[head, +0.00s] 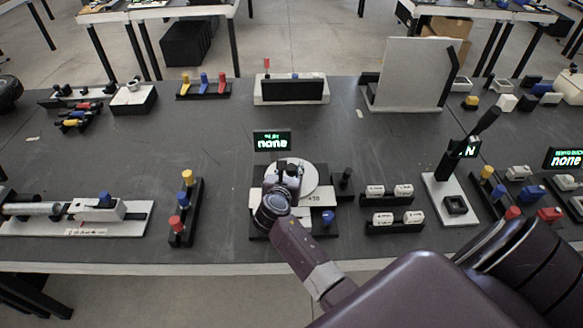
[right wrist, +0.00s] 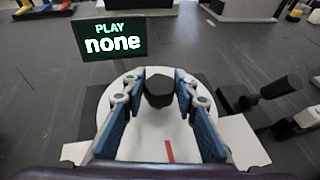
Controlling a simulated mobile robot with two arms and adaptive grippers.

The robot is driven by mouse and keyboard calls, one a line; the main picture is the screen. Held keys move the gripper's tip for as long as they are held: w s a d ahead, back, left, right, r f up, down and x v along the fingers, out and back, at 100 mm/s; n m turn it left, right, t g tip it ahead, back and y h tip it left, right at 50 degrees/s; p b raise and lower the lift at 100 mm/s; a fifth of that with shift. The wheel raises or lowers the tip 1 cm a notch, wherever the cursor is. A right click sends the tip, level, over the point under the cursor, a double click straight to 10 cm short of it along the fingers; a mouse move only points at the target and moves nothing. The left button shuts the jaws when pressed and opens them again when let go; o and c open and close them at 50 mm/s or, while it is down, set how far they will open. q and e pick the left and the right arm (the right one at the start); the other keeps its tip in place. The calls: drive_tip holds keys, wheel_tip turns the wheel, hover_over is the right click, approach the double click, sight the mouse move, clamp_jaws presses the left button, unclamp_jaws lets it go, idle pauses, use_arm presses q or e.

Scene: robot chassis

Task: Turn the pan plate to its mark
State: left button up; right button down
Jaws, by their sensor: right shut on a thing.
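The pan plate (head: 306,176) is a white round disc on a dark base near the front middle of the table. In the right wrist view the plate (right wrist: 146,138) carries a red line (right wrist: 169,151) and a black faceted knob (right wrist: 160,88). My right gripper (head: 284,172) is over the plate from above. Its blue-padded fingers (right wrist: 159,96) stand on both sides of the knob and are shut on it. A white label reading "+30" (head: 314,197) lies at the plate's front right; my gripper and wrist hide part of the base. My left gripper is out of view.
A small display (head: 272,141) reading "none" stands behind the plate. A black post (head: 345,179) and a blue knob (head: 328,217) are close on the right, with white blocks on black racks (head: 393,227) beyond.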

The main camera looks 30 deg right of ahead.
drive_tip(key=c, duration=1.5)
unclamp_jaws()
drive_tip(key=shift+f, duration=0.1)
drive_tip(key=v, duration=1.2)
